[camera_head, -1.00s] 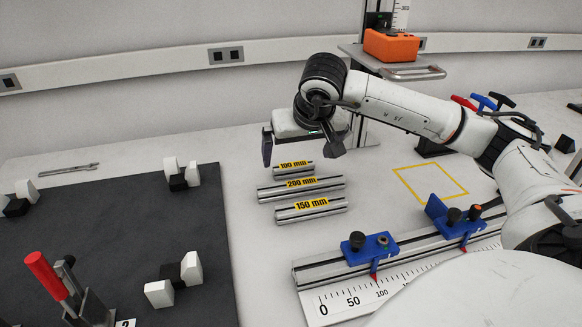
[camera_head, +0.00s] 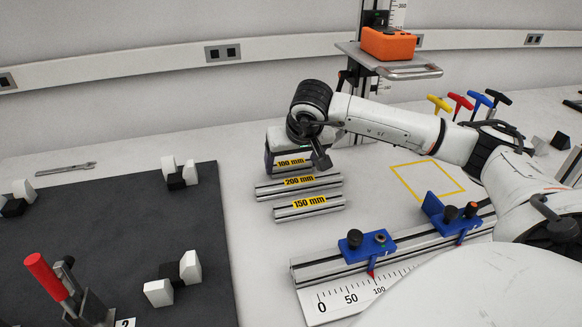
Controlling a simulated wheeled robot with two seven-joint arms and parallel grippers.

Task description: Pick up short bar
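The short bar (camera_head: 293,174), a silver bar with a yellow "100 mm" label, lies on the table at the back of a row of three bars. My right gripper (camera_head: 293,160) is low at this bar, with its dark fingers apart, one at the bar's left end and one near its right end. Whether the fingers touch the bar cannot be told. The gripper body hides part of the bar's back. My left gripper is not in view.
The 200 mm bar (camera_head: 299,187) and 150 mm bar (camera_head: 309,207) lie close in front. A measuring rail with blue stops (camera_head: 367,246) stands front right. A dark mat (camera_head: 110,230) with white-and-black holders lies left. A yellow outlined square (camera_head: 427,181) on the table is empty.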

